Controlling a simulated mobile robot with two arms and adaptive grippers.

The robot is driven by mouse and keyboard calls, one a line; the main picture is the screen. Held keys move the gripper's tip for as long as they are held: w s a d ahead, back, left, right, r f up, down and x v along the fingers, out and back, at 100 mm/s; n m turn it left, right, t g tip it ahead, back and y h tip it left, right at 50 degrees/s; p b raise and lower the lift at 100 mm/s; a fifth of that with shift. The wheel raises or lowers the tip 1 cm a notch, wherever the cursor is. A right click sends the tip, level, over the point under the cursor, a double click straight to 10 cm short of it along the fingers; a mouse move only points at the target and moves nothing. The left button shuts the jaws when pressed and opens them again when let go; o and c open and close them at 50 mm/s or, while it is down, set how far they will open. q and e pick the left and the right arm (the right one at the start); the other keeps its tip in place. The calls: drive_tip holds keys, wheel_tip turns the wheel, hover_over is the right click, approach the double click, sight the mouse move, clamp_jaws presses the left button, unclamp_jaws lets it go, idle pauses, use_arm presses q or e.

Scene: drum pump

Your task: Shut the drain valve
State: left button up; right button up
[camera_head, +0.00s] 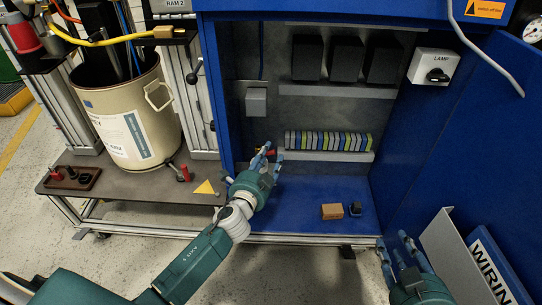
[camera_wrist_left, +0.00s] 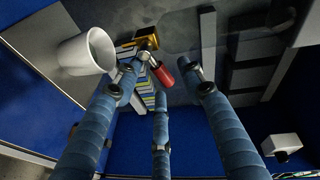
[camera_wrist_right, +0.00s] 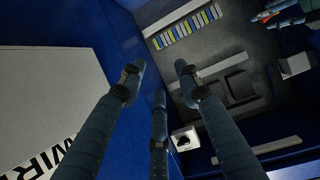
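The drain valve shows in the left wrist view as a brass body (camera_wrist_left: 147,38) with a red handle (camera_wrist_left: 162,74), at the cabinet's back wall. In the head view a bit of its red handle (camera_head: 262,152) shows; the rest is hidden behind my left gripper (camera_head: 268,158). My left gripper (camera_wrist_left: 168,72) is open, its fingers spread on both sides of the red handle; I cannot tell whether any finger touches it. My right gripper (camera_head: 396,246) is open and empty at the lower right, near the cabinet's front. It also shows in the right wrist view (camera_wrist_right: 160,78).
A white cup (camera_wrist_left: 88,52) is beside the valve. A row of coloured terminals (camera_head: 328,140) and dark boxes (camera_head: 345,60) line the cabinet's back. A brown block (camera_head: 332,211) lies on the blue floor. The open door (camera_head: 475,130) and a grey panel (camera_head: 458,255) border the right.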

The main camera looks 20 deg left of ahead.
use_arm(q)
drive_tip(key=shift+w+f, duration=0.15)
drive_tip(key=shift+w, duration=0.9)
use_arm(e)
drive_tip(key=shift+w+a+r+t, duration=0.15)
drive_tip(key=shift+w+r+t, duration=0.15)
drive_tip(key=shift+r, duration=0.3)
drive_tip(key=shift+w+a+r+t, duration=0.15)
drive_tip(key=shift+w+r+t, duration=0.15)
drive_tip(key=shift+r, duration=0.3)
use_arm(q)
clamp_jaws()
drive_tip(key=shift+f+m+p, duration=0.15)
drive_tip(key=shift+m+p, duration=0.45)
drive_tip(key=shift+p, duration=0.15)
drive_tip(key=shift+f+m+g+y+p, duration=0.45)
drive_tip(key=shift+m+p, duration=0.2)
drive_tip(key=shift+m, duration=0.15)
use_arm(e)
drive_tip(key=s+d+f+g+h, duration=0.1)
drive_tip(key=s+d+f+g, duration=0.4)
drive_tip(key=s+f+g, duration=0.3)
drive_tip(key=s+f, duration=0.3)
drive_tip(key=s, duration=0.2)
drive_tip(key=shift+f+h, duration=0.35)
drive_tip(key=shift+h, duration=0.05)
use_arm(q)
unclamp_jaws()
